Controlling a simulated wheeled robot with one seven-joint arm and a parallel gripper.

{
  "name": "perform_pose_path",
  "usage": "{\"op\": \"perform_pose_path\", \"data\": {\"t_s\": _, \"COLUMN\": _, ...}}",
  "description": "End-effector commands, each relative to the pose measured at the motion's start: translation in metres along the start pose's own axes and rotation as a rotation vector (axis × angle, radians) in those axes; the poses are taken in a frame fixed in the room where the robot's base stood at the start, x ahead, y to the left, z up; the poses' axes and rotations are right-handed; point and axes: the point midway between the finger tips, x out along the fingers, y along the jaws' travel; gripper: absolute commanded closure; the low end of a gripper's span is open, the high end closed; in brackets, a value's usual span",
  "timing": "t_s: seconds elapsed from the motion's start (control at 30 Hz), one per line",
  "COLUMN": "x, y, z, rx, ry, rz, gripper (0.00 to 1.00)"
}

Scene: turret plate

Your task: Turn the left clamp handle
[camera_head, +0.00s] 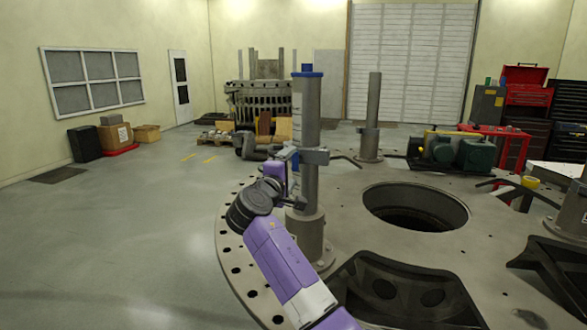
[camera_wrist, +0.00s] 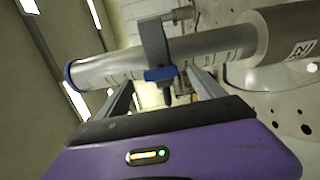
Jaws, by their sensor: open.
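A grey upright post (camera_head: 306,115) with a blue cap stands on the turret plate (camera_head: 232,262). A clamp collar (camera_head: 315,157) grips the post partway up. In the wrist view the post (camera_wrist: 110,68) lies across the picture, with the clamp collar (camera_wrist: 153,42) around it. The clamp's blue handle (camera_wrist: 160,74) shows on the near side of the collar. My gripper (camera_wrist: 160,86) is open, one finger on each side of the blue handle. I cannot tell whether either finger touches it. In the head view my gripper (camera_head: 290,178) is beside the post, just below the collar, partly hidden by my wrist.
A second post (camera_head: 372,125) stands farther back on the plate. A large round hole (camera_head: 415,207) opens right of the near post. Black brackets (camera_head: 400,290) lie in front. Green motors (camera_head: 474,154) sit at the back right.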

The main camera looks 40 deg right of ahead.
Motion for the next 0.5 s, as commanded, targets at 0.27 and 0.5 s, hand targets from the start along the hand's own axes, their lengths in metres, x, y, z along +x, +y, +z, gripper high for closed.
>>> {"op": "perform_pose_path", "data": {"t_s": 0.27, "x": -0.036, "y": -0.002, "z": -0.001, "rx": 0.000, "ry": 0.002, "rz": -0.001, "gripper": 0.22}}
{"op": "perform_pose_path", "data": {"t_s": 0.5, "x": -0.041, "y": -0.001, "z": -0.001, "rx": -0.001, "ry": 0.001, "rz": -0.001, "gripper": 0.22}}
